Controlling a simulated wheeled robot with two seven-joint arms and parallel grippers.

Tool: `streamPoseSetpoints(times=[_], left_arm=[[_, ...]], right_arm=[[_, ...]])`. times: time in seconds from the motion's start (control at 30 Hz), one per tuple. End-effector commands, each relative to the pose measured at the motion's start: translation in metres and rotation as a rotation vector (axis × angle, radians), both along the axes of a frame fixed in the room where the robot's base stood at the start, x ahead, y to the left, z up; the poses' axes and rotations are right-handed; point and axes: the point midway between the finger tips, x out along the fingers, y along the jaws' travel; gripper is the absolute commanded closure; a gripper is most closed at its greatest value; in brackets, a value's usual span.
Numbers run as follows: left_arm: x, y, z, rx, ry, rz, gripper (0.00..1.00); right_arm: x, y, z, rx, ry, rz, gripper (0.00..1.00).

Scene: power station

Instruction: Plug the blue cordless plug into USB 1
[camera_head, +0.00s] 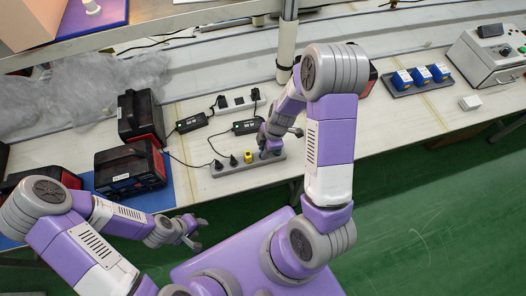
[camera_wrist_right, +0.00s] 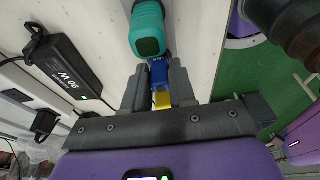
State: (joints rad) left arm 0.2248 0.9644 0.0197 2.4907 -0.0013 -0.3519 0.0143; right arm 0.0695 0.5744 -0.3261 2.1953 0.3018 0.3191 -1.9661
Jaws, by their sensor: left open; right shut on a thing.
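My right gripper (camera_wrist_right: 158,88) is shut on a small blue plug (camera_wrist_right: 158,72), with a yellow part showing between the fingers. A teal rounded object (camera_wrist_right: 147,28) lies right against or just beyond the plug's far end; I cannot tell if they touch. In the head view my right gripper (camera_head: 268,148) is low at the right end of a grey power strip (camera_head: 222,171), and it hides that end. A yellow plug (camera_head: 248,157) and black plugs (camera_head: 233,160) stand in the strip. No USB 1 label can be read. My left gripper (camera_head: 201,234) is open and empty, in front of the table.
Black power adapters (camera_head: 191,122) with cables lie behind the strip; one also shows in the right wrist view (camera_wrist_right: 67,68). Black-and-red boxes (camera_head: 130,168) stand at left. A dark tray (camera_head: 403,91) with blue blocks sits right.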

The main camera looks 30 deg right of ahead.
Motion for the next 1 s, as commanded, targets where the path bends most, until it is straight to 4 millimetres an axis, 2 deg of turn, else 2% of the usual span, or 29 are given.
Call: streamPoseSetpoints(times=[1.0], left_arm=[[0.000,0.000,0.036,0.000,0.000,0.000,0.57]], right_arm=[[0.000,0.000,0.053,0.001,-0.001,0.001,1.00]])
